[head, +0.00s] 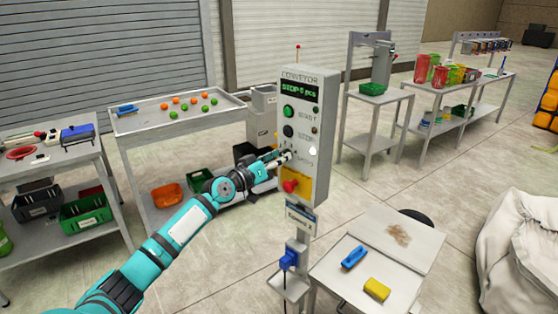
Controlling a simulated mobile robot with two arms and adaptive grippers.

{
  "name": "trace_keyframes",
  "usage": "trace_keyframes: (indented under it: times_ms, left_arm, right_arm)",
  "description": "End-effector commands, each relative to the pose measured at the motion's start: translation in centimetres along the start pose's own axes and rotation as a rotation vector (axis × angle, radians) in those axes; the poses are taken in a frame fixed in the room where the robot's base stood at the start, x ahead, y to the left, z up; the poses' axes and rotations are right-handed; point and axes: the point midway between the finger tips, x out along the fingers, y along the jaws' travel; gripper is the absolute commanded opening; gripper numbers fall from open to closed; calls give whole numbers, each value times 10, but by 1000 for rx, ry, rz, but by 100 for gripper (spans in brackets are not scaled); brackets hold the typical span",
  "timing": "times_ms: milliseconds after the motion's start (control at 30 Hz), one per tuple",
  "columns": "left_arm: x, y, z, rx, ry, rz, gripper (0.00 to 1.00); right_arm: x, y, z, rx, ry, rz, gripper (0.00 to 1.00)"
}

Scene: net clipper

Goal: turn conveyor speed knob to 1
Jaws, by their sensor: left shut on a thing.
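The grey conveyor control box (318,100) stands on a post in the middle of the head view. Its green display (299,91) reads something like "STOP 0 pcs". Below it are a green start button (288,111), a dark stop button (288,131) and a red emergency button (290,186) on a yellow plate. My left gripper (288,155) reaches the box front at the speed knob's place, between the stop button and the yellow plate. It is shut on the speed knob, which the fingers mostly hide; its setting cannot be read. My right gripper is not in view.
A small table (412,262) with a blue tool (354,257) and a yellow sponge (376,290) stands at front right. A tray table (150,122) with orange and green balls is behind my left arm. A white sack (520,250) lies at the right edge.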

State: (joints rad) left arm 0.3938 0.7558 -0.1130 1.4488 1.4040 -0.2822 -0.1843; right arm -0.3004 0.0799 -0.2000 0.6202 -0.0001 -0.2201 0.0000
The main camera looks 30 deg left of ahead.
Motion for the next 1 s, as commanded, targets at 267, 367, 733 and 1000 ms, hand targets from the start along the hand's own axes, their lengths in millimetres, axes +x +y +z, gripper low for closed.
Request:
trace_keyframes:
  times_ms: [267, 367, 733, 1000]
  left_arm:
    - [0, 0, -1, -266, 3, 0, 0]
    - [0, 0, -1, -361, 3, 0, 0]
    - [0, 0, -2, -712, 2, 0, 0]
    - [0, 0, -2, -935, 2, -1, 0]
  right_arm:
    - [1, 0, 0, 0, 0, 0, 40]
    - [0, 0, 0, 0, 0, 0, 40]
    - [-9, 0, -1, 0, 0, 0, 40]
    - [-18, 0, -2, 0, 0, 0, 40]
